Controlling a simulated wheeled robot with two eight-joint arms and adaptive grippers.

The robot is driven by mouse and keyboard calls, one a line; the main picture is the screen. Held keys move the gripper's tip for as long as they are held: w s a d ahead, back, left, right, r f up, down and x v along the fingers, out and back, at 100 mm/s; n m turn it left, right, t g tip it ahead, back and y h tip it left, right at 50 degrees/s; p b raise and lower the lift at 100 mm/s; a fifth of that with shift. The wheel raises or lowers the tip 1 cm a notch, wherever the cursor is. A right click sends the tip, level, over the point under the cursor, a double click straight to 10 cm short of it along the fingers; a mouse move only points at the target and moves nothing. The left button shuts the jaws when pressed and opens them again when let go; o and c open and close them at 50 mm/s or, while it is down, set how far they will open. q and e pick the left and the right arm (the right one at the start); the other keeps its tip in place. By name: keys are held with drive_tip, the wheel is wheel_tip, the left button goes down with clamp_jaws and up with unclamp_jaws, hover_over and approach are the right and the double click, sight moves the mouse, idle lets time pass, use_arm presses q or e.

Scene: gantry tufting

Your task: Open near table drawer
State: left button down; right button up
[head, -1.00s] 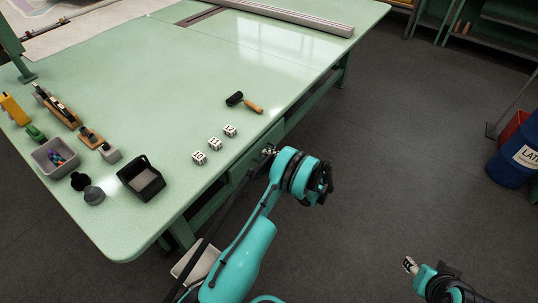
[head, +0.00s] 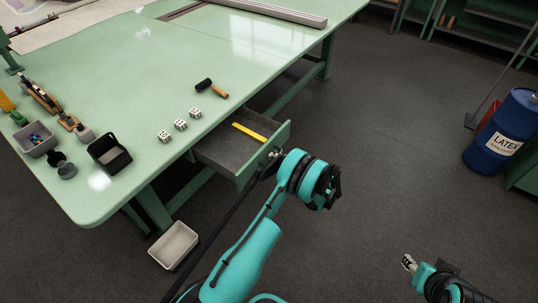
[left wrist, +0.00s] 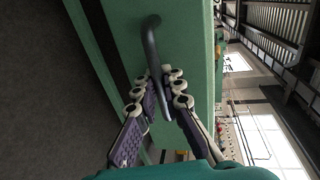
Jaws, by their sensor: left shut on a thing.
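The near table drawer (head: 222,147) is pulled out from under the green table (head: 130,75). A yellow strip-like object (head: 249,132) lies inside it. My left gripper (head: 274,155) is at the outer face of the drawer front (head: 283,142). In the left wrist view, its fingers (left wrist: 160,90) are shut on the dark bar handle (left wrist: 151,50) of the green drawer front (left wrist: 185,45). My right gripper (head: 408,263) is at the lower right, away from the table; its jaws are too small to judge.
Three white numbered cubes (head: 180,124), a brayer (head: 211,87) and a black open box (head: 109,153) are on the tabletop. A pale bin (head: 174,245) stands on the floor below. A blue latex drum (head: 502,132) stands at right. The floor between is clear.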

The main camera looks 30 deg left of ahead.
use_arm(q)
drive_tip(key=shift+v, duration=0.95)
drive_tip(key=shift+f, duration=0.25)
drive_tip(key=c, duration=1.6)
unclamp_jaws()
drive_tip(key=w+v, duration=0.1)
drive_tip(key=v, duration=1.1)
drive_tip(key=shift+s, duration=0.45)
